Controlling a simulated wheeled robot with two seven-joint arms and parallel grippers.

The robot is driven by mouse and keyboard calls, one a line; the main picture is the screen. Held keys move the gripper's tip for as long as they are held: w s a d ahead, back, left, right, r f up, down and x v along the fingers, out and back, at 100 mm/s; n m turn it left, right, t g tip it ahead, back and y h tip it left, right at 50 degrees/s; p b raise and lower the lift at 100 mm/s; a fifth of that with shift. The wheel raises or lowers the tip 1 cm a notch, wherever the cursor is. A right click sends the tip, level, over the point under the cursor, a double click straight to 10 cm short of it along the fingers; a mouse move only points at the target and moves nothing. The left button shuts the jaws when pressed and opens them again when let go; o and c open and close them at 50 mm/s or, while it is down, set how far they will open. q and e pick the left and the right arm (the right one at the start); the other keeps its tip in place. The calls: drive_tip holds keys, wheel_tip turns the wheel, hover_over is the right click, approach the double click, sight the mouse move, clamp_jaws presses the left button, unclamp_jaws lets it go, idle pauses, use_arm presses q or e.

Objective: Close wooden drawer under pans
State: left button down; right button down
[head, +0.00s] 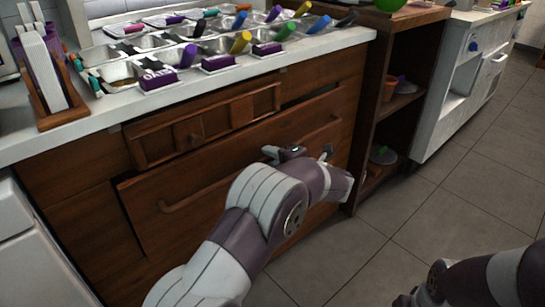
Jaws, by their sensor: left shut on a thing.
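The wooden drawer (240,150) is the wide front below the counter, under the metal pans (115,72). It stands slightly out from the cabinet, with its left edge and a dark gap showing. Its long bar handle (185,202) runs across the front. My left gripper (297,153) is at the right half of the handle and is shut on it; my wrist partly hides the grip. The pans hold several coloured-handled utensils. My right gripper is not in view; only part of my right arm shows at the lower right.
A shallow panelled front (205,122) sits above the drawer. An open wooden shelf (400,90) stands to the right, with a white cabinet (460,75) beyond it. A wooden holder (55,112) stands on the counter's left. The tiled floor (430,195) at right is clear.

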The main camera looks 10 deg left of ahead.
use_arm(q)
drive_tip(key=shift+w+a+r, duration=0.1)
drive_tip(key=shift+w+a, duration=0.15)
drive_tip(key=shift+a, duration=0.1)
drive_tip(key=x, duration=0.2)
drive_tip(key=p+x, duration=0.1)
drive_tip(key=shift+w+r, duration=0.1)
drive_tip(key=shift+r, duration=0.2)
drive_tip(key=c, duration=1.1)
unclamp_jaws()
drive_tip(key=shift+a, duration=0.1)
drive_tip(key=p+v, duration=0.5)
drive_tip(key=v, duration=0.7)
drive_tip(key=shift+s+d, duration=0.25)
drive_tip(key=shift+d, duration=0.05)
